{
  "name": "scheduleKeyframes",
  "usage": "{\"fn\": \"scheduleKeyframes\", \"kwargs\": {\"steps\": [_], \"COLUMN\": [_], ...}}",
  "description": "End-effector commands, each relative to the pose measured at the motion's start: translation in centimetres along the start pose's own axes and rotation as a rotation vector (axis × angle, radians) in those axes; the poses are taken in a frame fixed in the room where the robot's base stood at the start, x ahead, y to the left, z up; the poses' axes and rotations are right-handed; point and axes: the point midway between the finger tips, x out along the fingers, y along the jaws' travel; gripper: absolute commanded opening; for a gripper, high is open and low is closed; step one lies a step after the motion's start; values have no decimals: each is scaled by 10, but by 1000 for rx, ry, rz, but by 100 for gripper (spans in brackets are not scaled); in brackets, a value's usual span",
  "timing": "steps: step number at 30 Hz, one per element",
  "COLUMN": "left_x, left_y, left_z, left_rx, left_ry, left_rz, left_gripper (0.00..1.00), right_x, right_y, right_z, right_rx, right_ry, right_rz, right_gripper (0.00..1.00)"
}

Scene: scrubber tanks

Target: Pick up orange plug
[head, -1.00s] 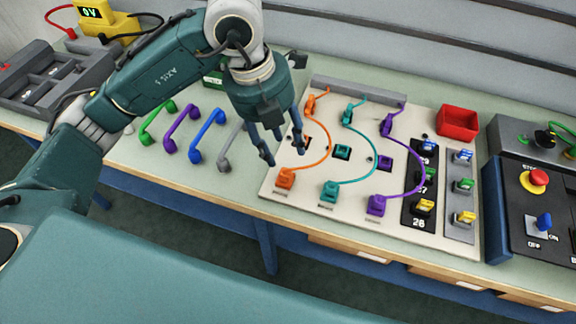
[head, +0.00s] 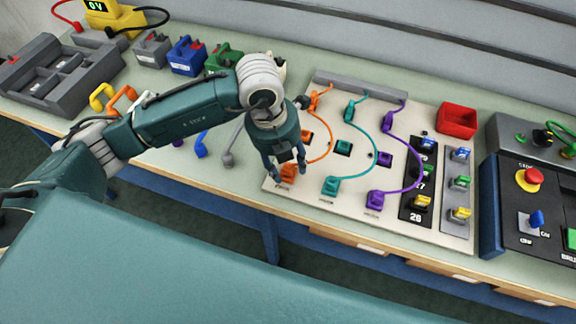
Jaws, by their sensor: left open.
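The orange plug (head: 288,171) sits at the front left of the cream board (head: 305,196). Its orange cable (head: 329,146) curves back to the rear of the board. My left gripper (head: 290,176) is open, pointing down, with its fingers at the orange plug, one on each side in the picture. I cannot tell if the fingers touch it. The plug is partly hidden by the gripper. A teal plug (head: 331,186) and a purple plug (head: 376,199) stand to its right on the same board. My right gripper is not in view.
Switch panels (head: 418,208) and a control box with a red emergency button (head: 529,180) lie to the right. Coloured handles (head: 201,145) and a grey tray (head: 60,75) are on the left.

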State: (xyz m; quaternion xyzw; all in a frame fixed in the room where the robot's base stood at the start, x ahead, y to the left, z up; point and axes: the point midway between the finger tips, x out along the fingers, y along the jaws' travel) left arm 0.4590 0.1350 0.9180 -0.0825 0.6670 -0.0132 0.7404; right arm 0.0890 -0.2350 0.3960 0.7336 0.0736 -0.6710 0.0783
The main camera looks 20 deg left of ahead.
Motion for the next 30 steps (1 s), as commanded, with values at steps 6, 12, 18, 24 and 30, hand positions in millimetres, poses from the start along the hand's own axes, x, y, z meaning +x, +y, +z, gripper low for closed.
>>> {"fn": "scheduleKeyframes", "kwargs": {"steps": [6, 12, 18, 24, 30], "left_x": [0, 0, 0, -3, -21], "left_y": [0, 0, 0, -1, -4], "left_z": [0, 0, 0, 1, 4], "left_rx": [0, 0, 0, 0, 1], "left_ry": [0, 0, -1, -2, -5], "left_rz": [0, 0, -1, -1, -3], "left_gripper": [36, 3, 3, 3, 3], "right_x": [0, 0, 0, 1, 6], "right_y": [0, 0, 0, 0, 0], "right_z": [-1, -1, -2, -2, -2], "right_rx": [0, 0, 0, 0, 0], "right_ry": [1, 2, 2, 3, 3], "right_rz": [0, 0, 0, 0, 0], "right_gripper": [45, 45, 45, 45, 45]}}
